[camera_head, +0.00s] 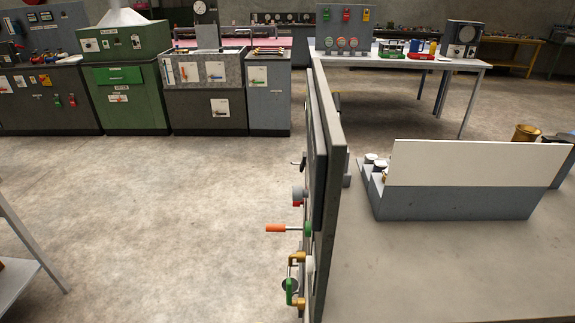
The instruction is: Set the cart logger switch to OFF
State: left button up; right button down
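I cannot make out a switch labelled as the cart logger in this view. An upright grey panel (329,150) stands nearly edge-on at the middle. Several controls stick out from its left face: an orange-handled lever (276,228), a red and grey knob (298,197) and a green-handled brass valve (291,287). Their labels are hidden by the angle. Part of a light grey frame with a shelf (25,275) shows at the lower left edge; I cannot tell if it is the cart. Neither of my grippers is in view.
Open concrete floor (150,210) lies left of the panel. A grey tabletop (440,265) at right bears a white-and-grey box (470,180) and a brass cup (525,132). Behind are a green machine (125,70), grey cabinets (205,105) and a table (400,60) with instruments.

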aim_at(302, 167)
jog(key=i+j, duration=0.2)
jog(key=j, duration=0.15)
jog(key=i+j, duration=0.15)
jog(key=j, duration=0.25)
jog(key=i+j+z, duration=0.1)
jog(key=j, duration=0.25)
jog(key=i+j, duration=0.45)
jog(key=j, duration=0.35)
